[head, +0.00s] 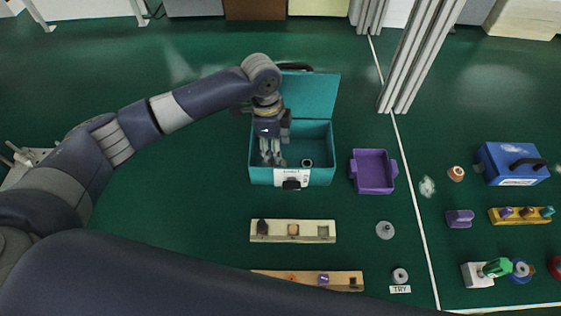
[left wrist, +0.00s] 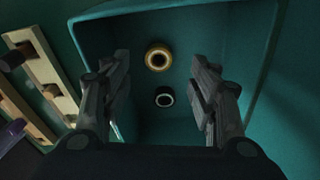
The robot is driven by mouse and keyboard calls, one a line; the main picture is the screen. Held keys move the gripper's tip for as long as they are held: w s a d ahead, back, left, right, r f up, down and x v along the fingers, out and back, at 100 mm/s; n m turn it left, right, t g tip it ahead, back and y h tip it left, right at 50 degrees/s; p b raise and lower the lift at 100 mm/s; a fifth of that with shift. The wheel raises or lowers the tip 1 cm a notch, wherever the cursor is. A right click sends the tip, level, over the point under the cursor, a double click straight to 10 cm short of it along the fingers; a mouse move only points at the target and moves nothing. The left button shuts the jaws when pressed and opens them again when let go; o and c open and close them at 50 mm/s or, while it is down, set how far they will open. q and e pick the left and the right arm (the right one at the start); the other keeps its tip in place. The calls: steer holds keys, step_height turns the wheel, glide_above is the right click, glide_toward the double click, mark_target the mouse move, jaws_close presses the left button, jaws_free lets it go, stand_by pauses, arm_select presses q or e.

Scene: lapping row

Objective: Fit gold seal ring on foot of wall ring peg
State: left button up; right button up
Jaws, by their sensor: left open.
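The gold seal ring (left wrist: 158,57) lies flat on the floor of the teal toolbox (head: 328,176). A smaller black ring (left wrist: 164,97) lies apart from it and shows as a small dark ring (head: 306,162) in the head view. My left gripper (head: 272,161) points down into the toolbox. In the left wrist view its open fingers (left wrist: 160,60) stand on either side of the gold ring's line, with nothing held. The gold ring is not visible in the head view, where my gripper covers that part. I cannot tell which peg is the wall ring peg. My right gripper is not in view.
The toolbox lid (head: 312,95) is raised behind. A purple tray (head: 374,172) stands to the right. Two wooden racks (head: 322,238) (head: 343,275) lie in front. Grey round pieces (head: 385,231) (head: 400,274), a blue case (head: 500,165) and a yellow rack (head: 535,220) are further right.

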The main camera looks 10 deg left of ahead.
arm_select(q)
steer(key=f, duration=0.3)
steer(key=f+p, duration=0.1)
steer(key=shift+s+d+f, duration=0.1)
steer(key=shift+d+f, duration=0.1)
steer(key=shift+d, duration=0.15)
steer(key=shift+f, duration=0.45)
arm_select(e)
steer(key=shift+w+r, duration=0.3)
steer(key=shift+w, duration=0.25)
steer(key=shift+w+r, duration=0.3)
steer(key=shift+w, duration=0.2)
arm_select(q)
steer(key=c, duration=1.1)
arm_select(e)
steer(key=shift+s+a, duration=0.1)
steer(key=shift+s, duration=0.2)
